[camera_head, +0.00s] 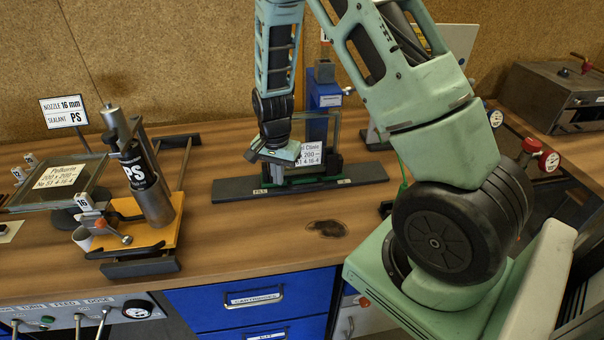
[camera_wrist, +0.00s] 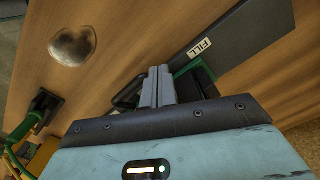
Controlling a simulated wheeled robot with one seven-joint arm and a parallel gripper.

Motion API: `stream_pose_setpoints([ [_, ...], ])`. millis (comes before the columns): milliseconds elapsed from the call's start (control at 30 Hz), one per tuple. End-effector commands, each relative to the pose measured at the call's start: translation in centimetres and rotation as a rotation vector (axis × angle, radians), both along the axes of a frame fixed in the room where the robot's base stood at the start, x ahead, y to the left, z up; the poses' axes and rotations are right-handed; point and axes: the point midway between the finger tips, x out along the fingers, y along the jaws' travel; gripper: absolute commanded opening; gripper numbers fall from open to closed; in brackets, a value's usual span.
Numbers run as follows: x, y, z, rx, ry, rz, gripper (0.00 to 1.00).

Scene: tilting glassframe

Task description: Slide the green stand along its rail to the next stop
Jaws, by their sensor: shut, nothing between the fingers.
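The green stand (camera_head: 330,160) sits on its dark rail (camera_head: 365,175) on the bench. It carries a framed glass pane with a white label (camera_head: 309,155). The stand is partly hidden behind my gripper (camera_head: 277,174), which points down at its left front side. In the wrist view my gripper (camera_wrist: 161,85) is shut and empty. The green edge of the stand (camera_wrist: 186,68) shows beside the fingers; I cannot tell whether they touch it. The rail (camera_wrist: 235,45) bears a FILL plate (camera_wrist: 200,49), near the stand.
A sealant cartridge (camera_head: 150,185) stands on a yellow-orange carriage (camera_head: 150,232) on another rail at left. A blue block (camera_head: 322,95) stands behind the stand. A dark stain (camera_head: 326,228) marks the otherwise bare wood in front. A steel box (camera_head: 555,95) is at right.

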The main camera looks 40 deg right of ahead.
Motion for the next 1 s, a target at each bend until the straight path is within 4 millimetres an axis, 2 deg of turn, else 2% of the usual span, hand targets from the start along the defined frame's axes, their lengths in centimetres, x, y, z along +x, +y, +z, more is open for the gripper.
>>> stream_pose_setpoints([
  [1000,0.0,0.0,-5.4,0.0,0.0,0.0,0.0],
])
